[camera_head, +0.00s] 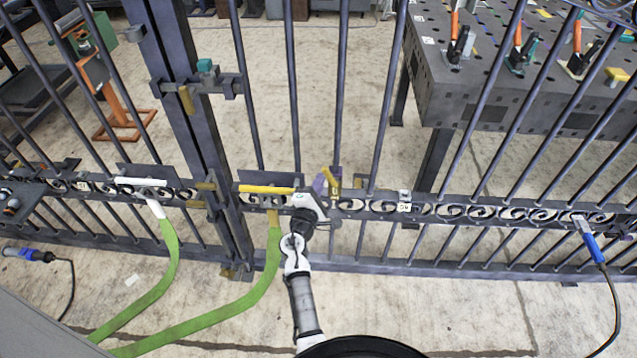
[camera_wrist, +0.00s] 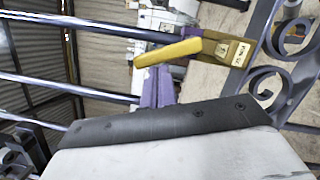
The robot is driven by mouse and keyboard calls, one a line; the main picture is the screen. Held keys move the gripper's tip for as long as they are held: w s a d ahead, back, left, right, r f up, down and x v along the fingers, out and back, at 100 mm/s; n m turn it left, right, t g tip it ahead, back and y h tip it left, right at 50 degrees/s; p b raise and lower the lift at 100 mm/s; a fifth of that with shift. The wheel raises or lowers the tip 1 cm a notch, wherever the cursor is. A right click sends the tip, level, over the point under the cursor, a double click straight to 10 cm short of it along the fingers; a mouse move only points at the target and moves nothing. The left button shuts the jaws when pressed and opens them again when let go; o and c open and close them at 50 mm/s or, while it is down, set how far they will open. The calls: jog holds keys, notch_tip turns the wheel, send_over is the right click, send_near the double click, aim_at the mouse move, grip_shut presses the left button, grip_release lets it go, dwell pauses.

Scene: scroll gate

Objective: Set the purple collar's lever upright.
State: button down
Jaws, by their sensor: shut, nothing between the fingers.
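The purple collar (camera_head: 319,184) sits on the gate's middle rail, just beyond my gripper (camera_head: 308,203). Its yellow lever (camera_head: 329,177) leans up and to the left from a brass block (camera_head: 335,189). In the wrist view, the yellow lever (camera_wrist: 170,50) runs left from the brass block (camera_wrist: 235,52), above the purple collar (camera_wrist: 157,88). My gripper is shut and empty beside the collar. The dark edge across the wrist view hides what lies below the collar. I cannot tell whether the gripper touches the lever.
The barred gate (camera_head: 365,206) spans the view, with scrollwork along its rail. A yellow bar handle (camera_head: 265,189) and green hose (camera_head: 262,275) are just left of my arm. A white handle (camera_head: 140,182) is farther left. A perforated table (camera_head: 465,95) stands behind the gate.

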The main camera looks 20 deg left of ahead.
jog(key=shift+r, duration=0.1)
jog(key=shift+w+d+r+m+g, duration=0.15)
jog(key=shift+d+r+m, duration=0.1)
jog(key=shift+m, duration=0.55)
jog(key=shift+d+r+m+g, duration=0.2)
jog(key=shift+d+m, duration=0.05)
jog(key=shift+m, duration=0.55)
jog(key=shift+w+d+r+m+g, duration=0.15)
jog(key=shift+d+r+m, duration=0.1)
jog(key=shift+m, duration=0.55)
jog(key=shift+a, duration=0.1)
